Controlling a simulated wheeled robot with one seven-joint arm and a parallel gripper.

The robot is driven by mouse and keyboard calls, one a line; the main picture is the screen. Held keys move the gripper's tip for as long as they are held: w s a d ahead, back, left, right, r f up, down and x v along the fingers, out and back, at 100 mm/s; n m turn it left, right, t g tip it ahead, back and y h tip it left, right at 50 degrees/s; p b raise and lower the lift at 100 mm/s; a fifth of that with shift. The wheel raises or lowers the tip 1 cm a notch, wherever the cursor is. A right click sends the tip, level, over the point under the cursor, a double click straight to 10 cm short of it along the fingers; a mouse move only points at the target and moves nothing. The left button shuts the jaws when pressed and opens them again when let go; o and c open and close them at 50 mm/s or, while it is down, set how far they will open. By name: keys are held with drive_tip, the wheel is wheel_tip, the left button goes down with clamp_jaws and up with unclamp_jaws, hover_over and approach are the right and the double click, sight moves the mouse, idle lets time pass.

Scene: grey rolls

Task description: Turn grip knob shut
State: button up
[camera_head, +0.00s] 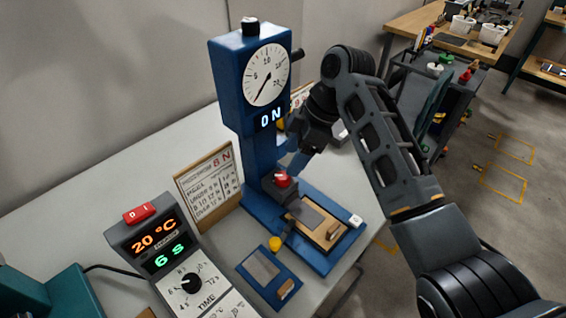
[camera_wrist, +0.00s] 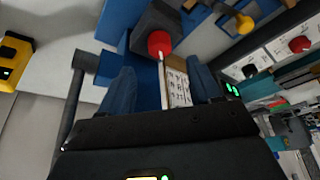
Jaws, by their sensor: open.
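The red grip knob (camera_head: 283,179) sits on a dark block low on the column of the blue tester (camera_head: 233,103), above its base. A small white mark shows on the knob. In the wrist view, the red knob (camera_wrist: 159,43) is ahead of my gripper (camera_wrist: 162,80), in line with the gap between its blue fingers. My gripper (camera_head: 297,162) is open, just above and right of the knob in the head view. The fingers appear apart from the knob, with nothing between them. The tester's round dial (camera_head: 266,75) has a needle pointing down-left, and its display reads 0 N.
A heat-sealer unit (camera_head: 170,255) showing 20 °C and 6 s stands front left. A printed card (camera_head: 209,184) stands beside the column. A small blue plate (camera_head: 268,272) with a yellow knob lies in front. A dark bar (camera_wrist: 72,100) runs left of my fingers.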

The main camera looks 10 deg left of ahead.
sight(282, 176)
drive_tip(key=shift+p+x, duration=0.4)
drive_tip(key=shift+x, duration=2.7)
drive_tip(key=c, duration=1)
